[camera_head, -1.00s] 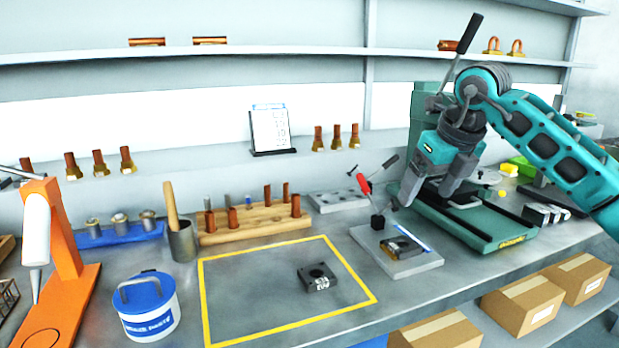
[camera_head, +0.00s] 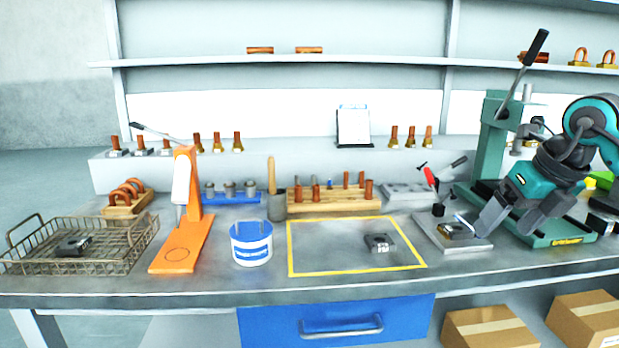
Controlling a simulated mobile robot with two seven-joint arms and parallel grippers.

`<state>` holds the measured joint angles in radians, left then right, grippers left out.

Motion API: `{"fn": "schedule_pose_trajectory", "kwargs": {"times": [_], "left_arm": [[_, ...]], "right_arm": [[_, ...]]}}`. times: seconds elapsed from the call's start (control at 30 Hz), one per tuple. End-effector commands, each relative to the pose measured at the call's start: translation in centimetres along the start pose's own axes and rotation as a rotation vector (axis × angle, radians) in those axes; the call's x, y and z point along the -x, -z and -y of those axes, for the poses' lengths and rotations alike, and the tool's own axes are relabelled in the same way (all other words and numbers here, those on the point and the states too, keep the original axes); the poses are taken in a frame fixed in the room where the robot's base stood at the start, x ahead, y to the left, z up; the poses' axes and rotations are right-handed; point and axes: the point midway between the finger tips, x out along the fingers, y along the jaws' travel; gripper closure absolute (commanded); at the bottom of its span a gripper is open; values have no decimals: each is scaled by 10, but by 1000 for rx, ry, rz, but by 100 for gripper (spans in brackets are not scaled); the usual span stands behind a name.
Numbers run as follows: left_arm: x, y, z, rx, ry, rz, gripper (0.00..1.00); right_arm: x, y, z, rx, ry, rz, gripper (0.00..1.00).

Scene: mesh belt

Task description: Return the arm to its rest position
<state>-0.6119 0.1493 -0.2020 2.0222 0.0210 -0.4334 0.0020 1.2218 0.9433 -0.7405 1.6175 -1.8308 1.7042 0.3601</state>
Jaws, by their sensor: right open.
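My right gripper (camera_head: 507,221) is at the right of the head view, on the teal arm that comes in from the right edge. Its two grey fingers are apart and point down, with nothing seen between them. It hangs in front of the green press (camera_head: 492,140) and just right of the grey clamp plate (camera_head: 470,246). A dark square part (camera_head: 453,229) lies on that plate; the fingers partly cover the plate's right side. Another dark block (camera_head: 379,243) lies inside the yellow outlined area. My left gripper is out of view.
A wire basket (camera_head: 140,251) with a dark part stands at the far left. An orange stand (camera_head: 170,258), a white and blue tub (camera_head: 251,257) and a wooden peg rack (camera_head: 333,208) stand along the bench. The yellow outlined area (camera_head: 318,271) is mostly clear.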

Motion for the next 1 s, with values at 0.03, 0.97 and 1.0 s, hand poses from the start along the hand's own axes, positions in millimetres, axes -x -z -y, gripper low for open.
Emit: {"fn": "schedule_pose_trajectory", "kwargs": {"times": [0.03,0.97,1.0], "left_arm": [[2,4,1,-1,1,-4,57],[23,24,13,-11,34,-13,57],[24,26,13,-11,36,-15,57]], "right_arm": [[-16,2,-21,23,-81,-7,15],[-118,79,-205,-1584,-1604,196,15],[-132,92,-194,-1731,-1576,201,15]]}}
